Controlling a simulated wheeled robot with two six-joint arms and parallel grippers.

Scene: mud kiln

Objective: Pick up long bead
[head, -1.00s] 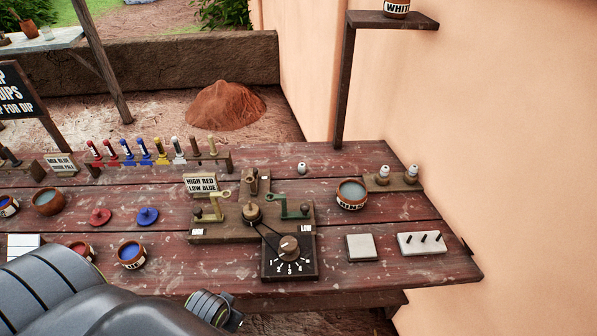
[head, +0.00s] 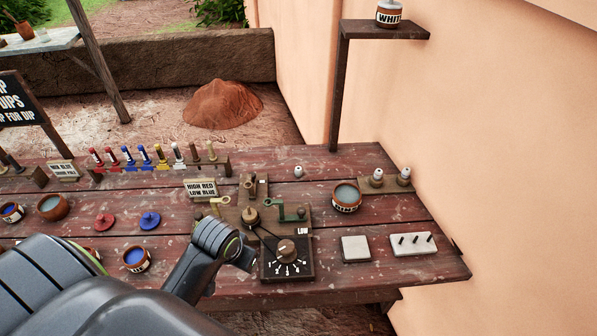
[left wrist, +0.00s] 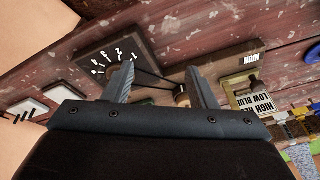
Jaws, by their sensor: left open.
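Small white beads show in the head view: one bead (head: 298,171) stands alone on the table, and two more, a left bead (head: 377,175) and a right bead (head: 404,174), sit on a small wooden stand at the right. They are too small for me to tell which is the long one. My left gripper (head: 246,262) is in front of the dial box, well short of the beads. In the left wrist view its two fingers (left wrist: 163,88) are apart with nothing held between them. No bead shows clearly there. My right gripper is out of view.
The dial box (head: 301,271) and wooden lever device lie beside my left gripper. A rinse bowl (head: 346,204) stands before the bead stand (head: 391,187). A pale tile (head: 356,249) and a pegged block (head: 414,244) lie right. The wall bounds the table's right side.

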